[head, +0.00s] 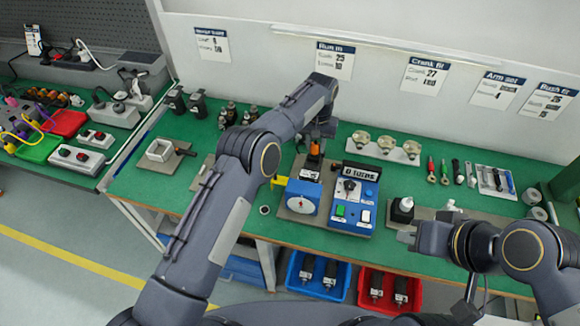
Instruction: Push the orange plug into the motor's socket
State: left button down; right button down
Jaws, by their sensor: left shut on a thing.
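My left gripper (317,140) points down over the middle of the bench and is shut on the orange plug (314,152). The plug is just above a dark block with a pale label (309,172), which looks like the motor, behind the blue dial unit (301,198). The socket cannot be made out, and I cannot tell whether the plug touches the block. My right gripper (404,236) is low over the bench's front right, away from the plug. Whether its jaws are open is unclear.
A blue control box (354,196) with a counter and buttons stands right of the dial unit. A yellow handle (279,181) sticks out on the left. A black block with a white knob (402,208) is near my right gripper. Round parts (386,144) stand behind.

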pick_arm(q)
jog(key=shift+f, duration=0.25)
dwell(0.4)
jog(key=c, duration=1.1)
grip_release()
jog(key=shift+r+p, duration=1.35)
jog(key=shift+r, duration=1.2)
jog(key=o, duration=0.6)
